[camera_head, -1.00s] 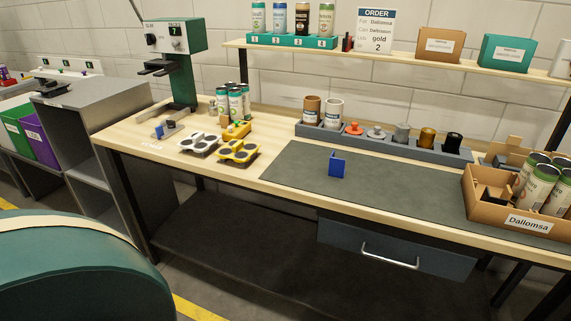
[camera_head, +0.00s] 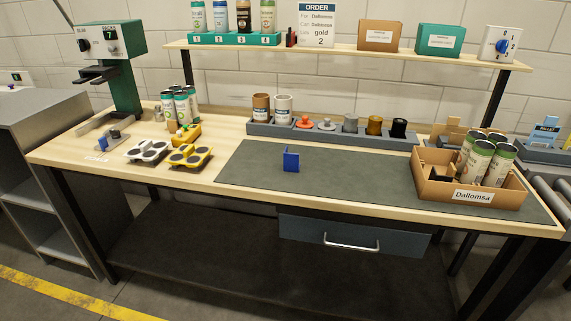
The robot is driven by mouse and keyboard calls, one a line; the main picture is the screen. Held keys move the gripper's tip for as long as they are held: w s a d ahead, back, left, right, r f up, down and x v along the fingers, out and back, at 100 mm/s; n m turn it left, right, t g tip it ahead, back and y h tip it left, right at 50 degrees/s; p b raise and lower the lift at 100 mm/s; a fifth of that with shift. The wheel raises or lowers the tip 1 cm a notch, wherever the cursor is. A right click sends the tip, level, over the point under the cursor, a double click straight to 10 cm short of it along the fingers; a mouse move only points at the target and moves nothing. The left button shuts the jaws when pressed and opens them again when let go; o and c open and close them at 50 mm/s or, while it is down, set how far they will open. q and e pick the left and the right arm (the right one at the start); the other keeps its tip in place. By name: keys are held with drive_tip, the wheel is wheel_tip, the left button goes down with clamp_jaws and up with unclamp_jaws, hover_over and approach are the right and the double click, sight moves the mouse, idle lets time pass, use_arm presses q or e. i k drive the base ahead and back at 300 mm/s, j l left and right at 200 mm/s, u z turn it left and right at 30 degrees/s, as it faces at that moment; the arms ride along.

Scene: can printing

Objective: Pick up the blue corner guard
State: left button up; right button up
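The blue corner guard (camera_head: 291,160) is a small L-shaped piece. Neither of my grippers shows in the head view.
A cardboard box (camera_head: 434,189) labelled Dallomsa, holding several cans, stands at the mat's right end. A grey rack (camera_head: 333,138) with cans and caps runs behind the mat. White and yellow holders (camera_head: 190,157) stand to the left. A shelf (camera_head: 340,52) hangs above.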

sight(291, 161)
drive_tip(key=i+j+z, duration=0.1)
drive_tip(key=z, duration=0.85)
drive_tip(key=j+z, duration=0.85)
drive_tip(key=k+j, duration=0.05)
drive_tip(key=j, duration=0.05)
